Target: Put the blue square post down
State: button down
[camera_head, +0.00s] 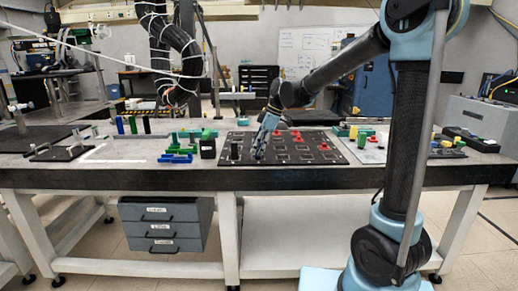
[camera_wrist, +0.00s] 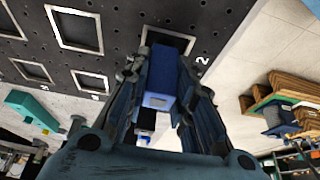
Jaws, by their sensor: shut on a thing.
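The blue square post (camera_wrist: 172,75) is between the two fingers of my gripper (camera_wrist: 165,105) in the wrist view. My gripper is shut on it. The post's far end is at a metal-framed square socket (camera_wrist: 168,38) in the black perforated board, near a white "2" mark. I cannot tell whether that end is inside the socket or just above it. In the head view my gripper (camera_head: 261,148) points down at the left front part of the black board (camera_head: 318,159). The post is hard to tell from the fingers there.
Several red pieces (camera_head: 323,147) stand on the board. A dark upright piece (camera_head: 235,150) is close left of my gripper. Other framed sockets (camera_wrist: 76,29) look empty.

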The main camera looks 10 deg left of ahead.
jog(key=c, duration=1.4)
grip_release()
jog(key=shift+o, duration=0.2)
jog(key=v, duration=1.2)
jog(key=s+d+f+m+t, duration=0.15)
jog(key=s+d+m, duration=0.25)
jog(key=d, duration=0.7)
jog(key=s+d+f+m+t+h, duration=0.1)
jog(key=s+d+f+m+h, duration=0.1)
jog(key=s+d+f+m, duration=0.6)
jog(key=s+d+f+m+t+h, duration=0.1)
jog(key=s+d+f+m+h, duration=0.1)
jog(key=s+d+f+m, duration=0.6)
jog(key=s+d+f, duration=0.4)
jog(key=d+f, duration=0.1)
jog(key=d, duration=0.4)
jog(key=shift+s+d, duration=0.15)
jog(key=shift+s, duration=0.15)
jog(key=shift+f, duration=0.1)
